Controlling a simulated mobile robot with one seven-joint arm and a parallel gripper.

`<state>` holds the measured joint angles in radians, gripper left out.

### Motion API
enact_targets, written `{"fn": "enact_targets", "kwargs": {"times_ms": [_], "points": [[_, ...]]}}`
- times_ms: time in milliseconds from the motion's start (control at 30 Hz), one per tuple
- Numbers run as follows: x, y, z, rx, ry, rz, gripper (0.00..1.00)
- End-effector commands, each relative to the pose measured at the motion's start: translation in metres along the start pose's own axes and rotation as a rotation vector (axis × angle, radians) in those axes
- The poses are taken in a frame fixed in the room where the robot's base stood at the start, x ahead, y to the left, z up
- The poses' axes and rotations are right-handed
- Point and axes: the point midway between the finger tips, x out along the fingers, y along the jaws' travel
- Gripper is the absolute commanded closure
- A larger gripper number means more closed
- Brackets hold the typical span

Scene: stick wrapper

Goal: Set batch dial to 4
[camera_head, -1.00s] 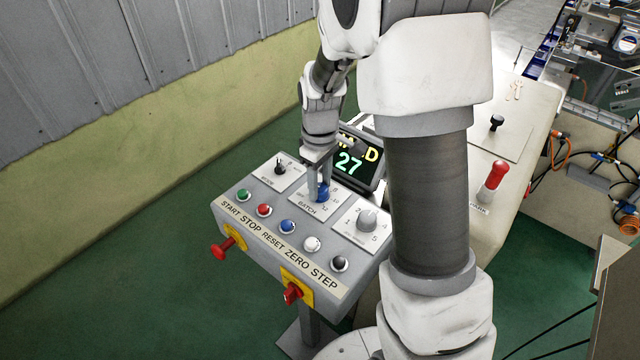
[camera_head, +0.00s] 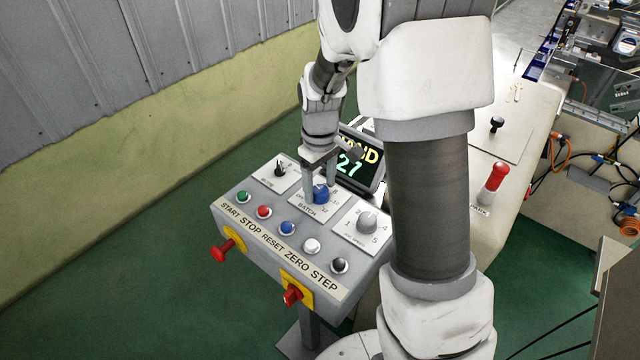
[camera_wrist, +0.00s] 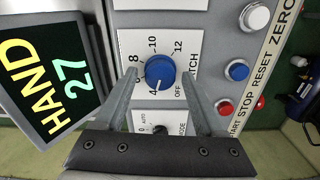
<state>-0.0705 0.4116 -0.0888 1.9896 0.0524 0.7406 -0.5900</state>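The batch dial is a blue knob (camera_wrist: 160,70) on a white plate marked OFF, 4, 8, 10 and 12. Its pale pointer mark appears to face the 4 in the wrist view. In the head view the blue knob (camera_head: 321,193) sits in the middle of the sloped control box. My gripper (camera_wrist: 159,75) is open, with one finger on each side of the knob and visible gaps between fingers and knob. It also shows in the head view (camera_head: 320,195), pointing down at the plate.
A display (camera_head: 360,160) reading HAND 27 stands behind the box. A mode knob (camera_head: 281,168) and a speed knob (camera_head: 367,222) flank the dial. Several push buttons (camera_head: 288,227) line the front, above two red handles (camera_head: 222,250). A red lever (camera_head: 496,175) stands to the right.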

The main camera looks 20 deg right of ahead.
Motion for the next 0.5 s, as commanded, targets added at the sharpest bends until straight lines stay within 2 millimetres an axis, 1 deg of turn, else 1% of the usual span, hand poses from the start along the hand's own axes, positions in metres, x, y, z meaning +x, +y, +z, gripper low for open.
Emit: {"fn": "enact_targets", "kwargs": {"times_ms": [333, 433, 500], "points": [[-0.002, 0.0, 0.0, 0.0, 0.0, 0.0, 0.24], [-0.011, 0.0, 0.0, 0.0, 0.002, 0.0, 0.24], [-0.022, 0.0, -0.001, -0.001, 0.003, 0.001, 0.24]]}}
